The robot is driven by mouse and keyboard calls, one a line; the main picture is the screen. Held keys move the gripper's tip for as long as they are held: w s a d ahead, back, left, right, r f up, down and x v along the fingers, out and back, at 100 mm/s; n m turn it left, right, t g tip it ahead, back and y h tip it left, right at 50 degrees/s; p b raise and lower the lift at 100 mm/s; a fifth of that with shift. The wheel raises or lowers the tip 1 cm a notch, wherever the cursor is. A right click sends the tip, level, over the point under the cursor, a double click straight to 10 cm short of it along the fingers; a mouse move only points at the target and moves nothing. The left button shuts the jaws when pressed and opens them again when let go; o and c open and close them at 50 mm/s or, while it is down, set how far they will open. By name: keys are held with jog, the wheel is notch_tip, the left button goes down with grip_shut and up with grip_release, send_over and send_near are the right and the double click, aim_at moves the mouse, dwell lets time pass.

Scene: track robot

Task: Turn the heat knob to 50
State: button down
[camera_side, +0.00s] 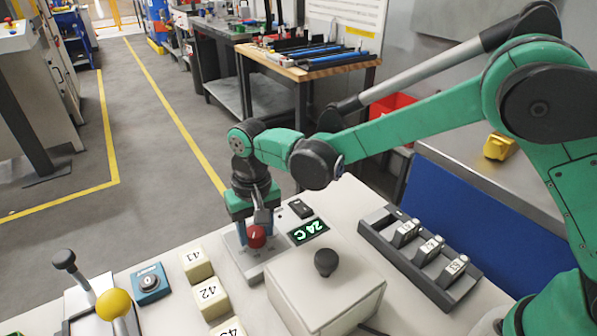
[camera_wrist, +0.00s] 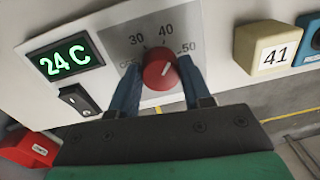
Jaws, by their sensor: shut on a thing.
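The red heat knob (camera_wrist: 158,74) sits on a grey dial plate (camera_wrist: 200,18) marked OFF, 30, 40 and 50. Its white pointer line leans up and right, roughly between the 40 and 50 marks. My gripper (camera_wrist: 157,80) is shut on the knob, with one blue finger on each side of it. In the side view the knob (camera_side: 256,238) shows below my gripper (camera_side: 254,224), partly covered by the fingers. The green display (camera_wrist: 66,60) beside the dial reads 24 C, and it also shows in the side view (camera_side: 308,231).
A black rocker switch (camera_side: 300,208) is by the display. A white box with a black knob (camera_side: 326,262) stands in front. Numbered cream blocks (camera_side: 196,264) and a blue box (camera_side: 150,283) lie left. A grey rack (camera_side: 418,250) with several labelled pieces is at right.

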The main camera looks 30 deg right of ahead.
aim_at(257, 231)
jog(key=m, duration=0.3)
jog(key=shift+m, duration=2.1)
jog(key=shift+c, duration=1.9)
grip_release()
jog(key=shift+r, duration=2.85)
